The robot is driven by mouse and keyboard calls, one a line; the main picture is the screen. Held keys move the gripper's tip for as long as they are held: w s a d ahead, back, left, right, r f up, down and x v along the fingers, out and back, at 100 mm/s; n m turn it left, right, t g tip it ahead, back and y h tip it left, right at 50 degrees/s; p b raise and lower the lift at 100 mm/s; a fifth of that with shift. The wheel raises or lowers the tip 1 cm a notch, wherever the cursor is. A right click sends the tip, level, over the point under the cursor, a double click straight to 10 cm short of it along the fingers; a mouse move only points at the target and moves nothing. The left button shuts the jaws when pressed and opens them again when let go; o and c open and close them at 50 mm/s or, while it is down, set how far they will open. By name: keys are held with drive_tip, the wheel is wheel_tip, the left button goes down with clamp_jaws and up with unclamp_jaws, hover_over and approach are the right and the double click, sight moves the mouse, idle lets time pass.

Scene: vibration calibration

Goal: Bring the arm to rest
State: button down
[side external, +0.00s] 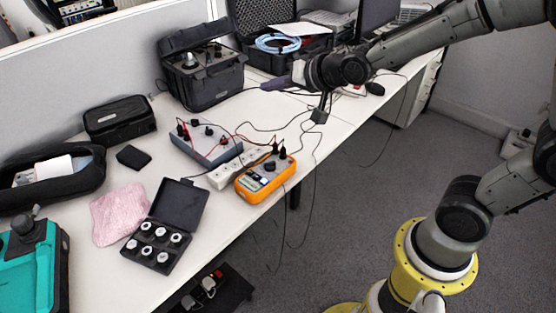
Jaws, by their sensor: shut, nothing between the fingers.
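My arm reaches in from the right in the side external view and is bent over the table's right part. My gripper (275,84) points left and is shut, with nothing held. It is in the air above the white table (105,267), in front of the open black case with the blue cable. Its fingers look dark and thin. My arm's yellow base stands on the floor at the lower right.
An orange meter (265,178), a grey-blue box with leads (206,143) and a white power strip (237,167) lie below my gripper. A black instrument case (203,75) stands to its left. An open black case of round parts (158,249) and a pink cloth (119,213) lie nearer. Loose cables hang over the edge.

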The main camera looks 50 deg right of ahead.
drive_tip(key=s+d+r+n+g, duration=0.1)
drive_tip(key=s+r, duration=0.2)
drive_tip(key=s, duration=0.4)
drive_tip(key=s+r+n+g, duration=0.15)
drive_tip(key=s+r, duration=0.25)
drive_tip(key=s, duration=0.4)
drive_tip(key=s+f+n+g, duration=0.4)
drive_tip(key=s+f, duration=0.3)
drive_tip(key=s, duration=0.5)
drive_tip(key=shift+s+n, duration=0.35)
drive_tip(key=shift+s, duration=0.05)
